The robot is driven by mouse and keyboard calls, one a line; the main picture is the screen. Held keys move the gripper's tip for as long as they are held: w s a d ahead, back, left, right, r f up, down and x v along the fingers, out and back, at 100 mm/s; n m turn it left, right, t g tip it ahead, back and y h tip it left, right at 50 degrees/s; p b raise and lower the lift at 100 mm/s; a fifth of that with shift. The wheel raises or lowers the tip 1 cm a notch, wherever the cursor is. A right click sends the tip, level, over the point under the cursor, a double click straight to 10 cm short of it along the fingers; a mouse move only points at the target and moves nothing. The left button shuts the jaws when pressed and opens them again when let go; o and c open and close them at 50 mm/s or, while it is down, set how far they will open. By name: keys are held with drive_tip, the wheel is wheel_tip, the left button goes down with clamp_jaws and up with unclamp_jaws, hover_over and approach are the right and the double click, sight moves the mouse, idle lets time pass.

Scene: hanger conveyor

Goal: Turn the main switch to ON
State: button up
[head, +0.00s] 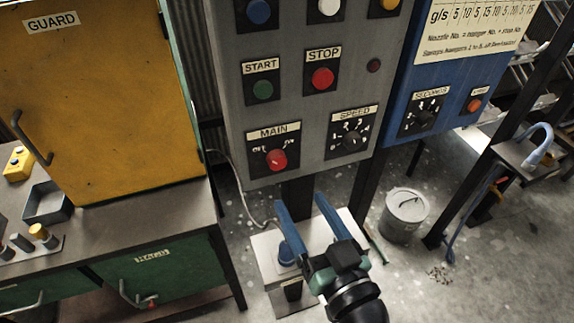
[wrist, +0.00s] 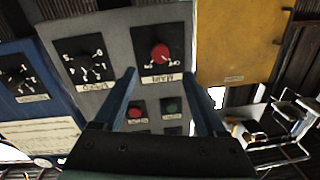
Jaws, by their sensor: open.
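The main switch is a red rotary knob (head: 277,159) on a black plate under the MAIN label, low on the grey control panel (head: 305,105). OFF is marked at its upper left and ON at its upper right; I cannot tell surely which mark the knob points to. My gripper (head: 301,201) is open and empty, below and in front of the panel's lower edge in the head view. In the wrist view the panel is upside down, and the red knob (wrist: 160,53) shows just beyond and between my open fingertips (wrist: 160,72), apart from them.
The SPEED dial (head: 352,138) is right of the main switch; the green START (head: 263,89) and red STOP (head: 322,77) buttons are above. A yellow guard door (head: 110,100) stands left, a blue panel (head: 440,125) right. A white-topped stand (head: 270,250) and bin (head: 404,215) are below.

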sight(279, 164)
drive_tip(key=p+x, duration=0.2)
drive_tip(key=x, duration=0.7)
drive_tip(key=shift+w+a, duration=0.15)
drive_tip(key=shift+w, duration=0.15)
clamp_jaws()
